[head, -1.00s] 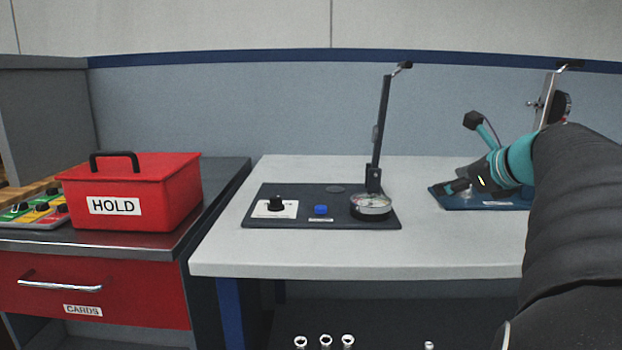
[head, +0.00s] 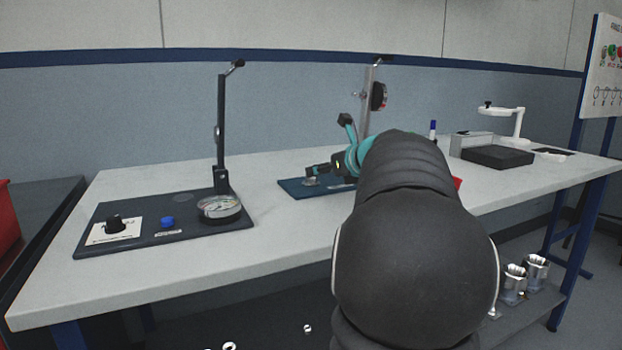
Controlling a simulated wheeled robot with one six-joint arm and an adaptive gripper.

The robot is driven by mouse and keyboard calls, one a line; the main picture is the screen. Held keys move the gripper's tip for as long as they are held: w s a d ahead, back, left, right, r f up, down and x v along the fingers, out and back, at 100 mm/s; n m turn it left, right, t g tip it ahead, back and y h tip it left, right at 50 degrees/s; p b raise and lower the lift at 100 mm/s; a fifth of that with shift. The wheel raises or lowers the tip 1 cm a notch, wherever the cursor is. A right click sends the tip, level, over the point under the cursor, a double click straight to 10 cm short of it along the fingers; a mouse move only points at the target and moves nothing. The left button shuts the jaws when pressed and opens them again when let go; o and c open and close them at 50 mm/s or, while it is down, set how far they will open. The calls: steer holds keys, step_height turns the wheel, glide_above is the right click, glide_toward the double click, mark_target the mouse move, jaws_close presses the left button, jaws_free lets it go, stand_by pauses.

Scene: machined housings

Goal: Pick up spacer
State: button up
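I cannot pick out the spacer for certain. Small pale metal rings lie low in the head view, one (head: 307,328) near the middle and one (head: 229,346) at the bottom edge, below the tabletop. My gripper (head: 312,171) is small in the view, over the blue base plate (head: 292,188) of a gauge stand on the white bench. A small pale metal piece (head: 311,181) shows just under the fingers. Whether they touch it, or are open or shut, is too small to tell. My arm hides part of the bench and plate.
A dark plate (head: 130,240) with a knob, blue button, dial and post stands at the bench's left. The gauge-stand column (head: 367,100) rises close behind my gripper. A black-and-white device (head: 497,156) stands at the right. Metal cups (head: 514,284) stand on the lower shelf.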

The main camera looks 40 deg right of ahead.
steer(key=x, duration=0.5)
steer(key=shift+a+f, duration=0.15)
jaws_close()
